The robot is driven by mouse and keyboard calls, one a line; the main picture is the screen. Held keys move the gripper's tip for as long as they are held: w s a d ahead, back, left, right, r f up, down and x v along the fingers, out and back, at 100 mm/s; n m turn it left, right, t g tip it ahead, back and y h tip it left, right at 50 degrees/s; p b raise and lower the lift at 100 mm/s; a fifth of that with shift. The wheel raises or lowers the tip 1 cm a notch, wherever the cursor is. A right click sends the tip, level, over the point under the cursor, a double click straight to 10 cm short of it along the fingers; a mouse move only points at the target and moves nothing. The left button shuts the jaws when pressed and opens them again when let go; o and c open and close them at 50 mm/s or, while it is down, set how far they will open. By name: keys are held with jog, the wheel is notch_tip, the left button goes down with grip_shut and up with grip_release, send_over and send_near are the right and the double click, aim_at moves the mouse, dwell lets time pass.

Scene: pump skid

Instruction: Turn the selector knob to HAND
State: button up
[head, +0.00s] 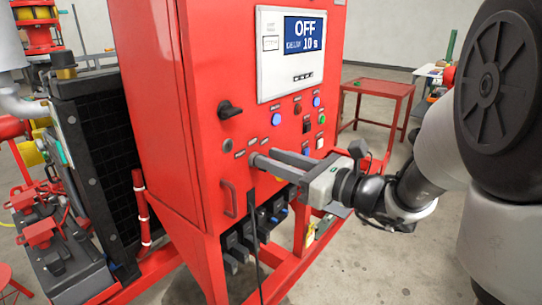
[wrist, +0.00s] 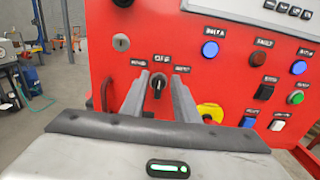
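The selector knob (wrist: 158,86) is small and black on the red panel in the wrist view. Its pointer is near upright, tilted slightly, below the OFF label (wrist: 162,58). Smaller labels sit to its left (wrist: 138,63) and right (wrist: 182,69), too blurred to read surely. My gripper (wrist: 160,78) is open, one finger on each side of the knob; I cannot tell whether either touches it. In the head view my gripper (head: 265,156) reaches the cabinet front, and its fingers hide the knob. The display (head: 304,34) reads OFF and 10 s.
The red cabinet (head: 200,100) carries a black rotary handle (head: 230,109), a door handle (head: 228,198) and several buttons. In the wrist view, a yellow-ringed control (wrist: 210,112) sits close right of my right finger, and a keyhole lock (wrist: 121,42) up left. A red table (head: 380,88) stands behind.

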jog(key=shift+w+a, duration=0.4)
jog(key=shift+a, duration=0.1)
grip_shut()
